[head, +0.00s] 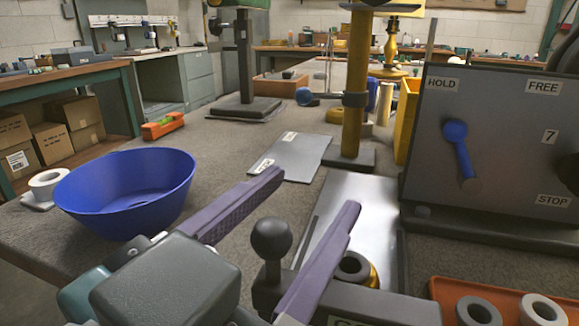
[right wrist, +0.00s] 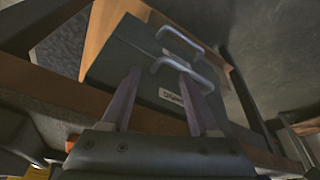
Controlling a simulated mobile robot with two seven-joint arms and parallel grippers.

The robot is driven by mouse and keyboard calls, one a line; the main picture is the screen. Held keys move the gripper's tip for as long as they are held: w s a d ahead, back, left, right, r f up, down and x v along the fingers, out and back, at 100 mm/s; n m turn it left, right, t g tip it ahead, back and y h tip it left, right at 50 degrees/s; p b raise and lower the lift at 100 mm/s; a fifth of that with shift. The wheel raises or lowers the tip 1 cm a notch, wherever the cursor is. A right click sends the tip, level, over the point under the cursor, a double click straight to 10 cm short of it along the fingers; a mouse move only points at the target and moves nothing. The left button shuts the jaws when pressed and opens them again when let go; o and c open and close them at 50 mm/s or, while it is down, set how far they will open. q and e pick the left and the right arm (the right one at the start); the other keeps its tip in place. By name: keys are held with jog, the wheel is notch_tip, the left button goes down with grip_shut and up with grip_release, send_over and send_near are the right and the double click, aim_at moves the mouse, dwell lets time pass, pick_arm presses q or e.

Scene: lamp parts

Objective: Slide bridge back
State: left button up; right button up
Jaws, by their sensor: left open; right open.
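A dark grey bar with an upright ball knob (head: 271,238) is at the lower middle of the head view, and I take it for the bridge. Its front label is cut off by the frame. A bright metal plate (head: 350,205) lies behind it. My left gripper (head: 312,190) is open, its purple fingers spread with the knob between them in the picture. I cannot tell whether they touch it. My right gripper (right wrist: 160,72) is open and empty in the right wrist view, facing a grey drawer unit (right wrist: 135,60) with two handles and a label.
A blue bowl (head: 125,190) stands at left beside a white ring (head: 47,183). A grey panel (head: 500,140) with a blue lever (head: 459,150) is at right. A yellow post (head: 357,90) stands behind the plate. An orange tray (head: 450,290) holds grey rings at lower right.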

pick_arm(q)
jog(key=shift+w+d, duration=0.15)
jog(key=shift+w, duration=0.05)
grip_shut()
dwell(0.4)
dwell(1.0)
